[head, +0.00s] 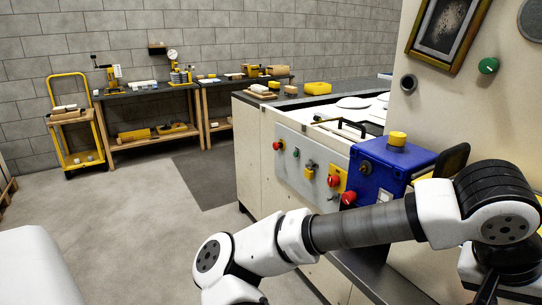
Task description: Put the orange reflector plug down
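I cannot make out an orange reflector plug anywhere in the head view. My arm reaches across the lower right, and its wrist bends down at the right edge. Dark parts at the bottom right seem to belong to my gripper (488,288), but the frame edge cuts them off. The fingertips and anything between them are hidden.
A blue box (378,182) with a yellow cap (397,139) and a red knob stands beside my arm. Benches (150,90) and a yellow cart (75,125) stand at the back wall. The left floor is mostly clear.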

